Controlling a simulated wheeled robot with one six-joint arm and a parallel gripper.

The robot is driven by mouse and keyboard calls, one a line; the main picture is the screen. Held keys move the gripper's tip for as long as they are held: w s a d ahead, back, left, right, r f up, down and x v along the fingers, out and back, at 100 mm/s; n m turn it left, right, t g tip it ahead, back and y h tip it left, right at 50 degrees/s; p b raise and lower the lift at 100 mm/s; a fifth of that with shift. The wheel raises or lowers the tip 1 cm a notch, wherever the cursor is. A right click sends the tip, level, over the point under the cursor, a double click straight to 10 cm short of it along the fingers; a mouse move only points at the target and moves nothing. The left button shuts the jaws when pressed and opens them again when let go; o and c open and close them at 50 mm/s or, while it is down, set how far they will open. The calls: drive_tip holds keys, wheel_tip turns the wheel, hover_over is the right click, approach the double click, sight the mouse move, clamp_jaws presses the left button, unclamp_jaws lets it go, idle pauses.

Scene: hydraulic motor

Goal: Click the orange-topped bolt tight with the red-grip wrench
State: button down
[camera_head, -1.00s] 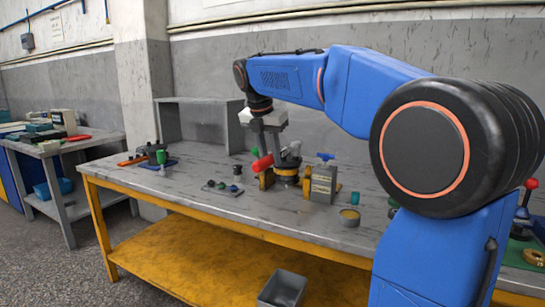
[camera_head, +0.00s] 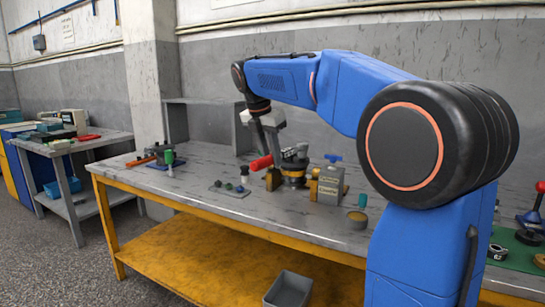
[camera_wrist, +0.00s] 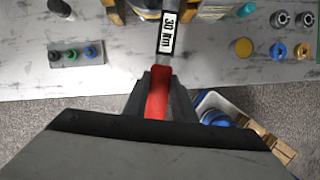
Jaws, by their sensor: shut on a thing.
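My gripper (camera_wrist: 157,88) is shut on the red grip of the wrench (camera_wrist: 158,97) in the wrist view. The wrench's metal shaft, with a "30 Nm" label, runs up and away towards the motor. In the head view my gripper (camera_head: 268,140) is above the bench, and the red grip (camera_head: 261,163) sticks out to the left below it. The hydraulic motor (camera_head: 294,165) stands just right of the grip, between yellow brackets. The wrench's far end is cut off in the wrist view. I cannot make out the orange-topped bolt or whether the wrench touches it.
A small plate (camera_head: 231,190) with several coloured-topped pieces lies left of the motor on the bench (camera_head: 190,194). A grey block with a blue handle (camera_head: 330,185) and a tin (camera_head: 357,219) stand to the right. A grey bin (camera_head: 289,289) is lower down in front.

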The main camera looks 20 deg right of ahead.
drive_tip(key=shift+w, duration=0.2)
drive_tip(key=shift+w+a+m+g, duration=0.25)
drive_tip(key=shift+w+m, duration=0.3)
drive_tip(key=shift+w, duration=0.25)
drive_tip(key=shift+w+a+m+g, duration=0.15)
drive_tip(key=shift+w+a+m, duration=0.1)
drive_tip(key=shift+w+m, duration=0.4)
drive_tip(key=shift+w, duration=0.1)
drive_tip(key=shift+w, duration=0.15)
drive_tip(key=shift+w+a+m, duration=0.2)
drive_tip(key=shift+w+m, duration=0.2)
drive_tip(key=shift+w, duration=0.25)
drive_tip(key=shift+w, duration=0.35)
drive_tip(key=shift+w+a+m+g, duration=0.1)
drive_tip(key=shift+w+m+g, duration=0.2)
drive_tip(key=shift+w+m, duration=0.25)
drive_tip(key=shift+s+f, duration=0.1)
drive_tip(key=shift+s, duration=0.3)
